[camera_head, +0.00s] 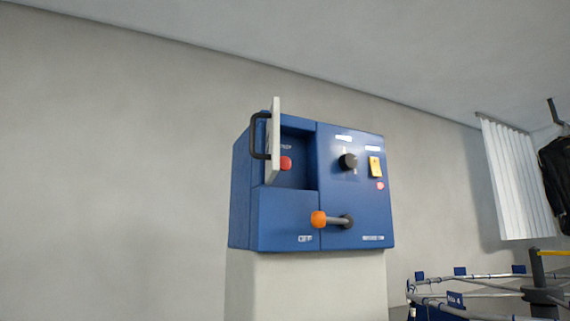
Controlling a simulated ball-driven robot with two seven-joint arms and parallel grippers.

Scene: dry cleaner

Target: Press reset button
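A blue control box (350,212) stands on a pale pedestal (300,285) in the middle of the camera_head view. A red button (286,163) sits in a recess at the box's upper left. A light door panel (275,140) with a dark handle (259,136) stands swung open at the recess and covers part of its left side. The label above the red button is too small to read fully. Neither of my grippers shows in this view.
Metal rails (480,277) are at the lower right. A white curtain (515,180) and dark garment (557,175) hang far right.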

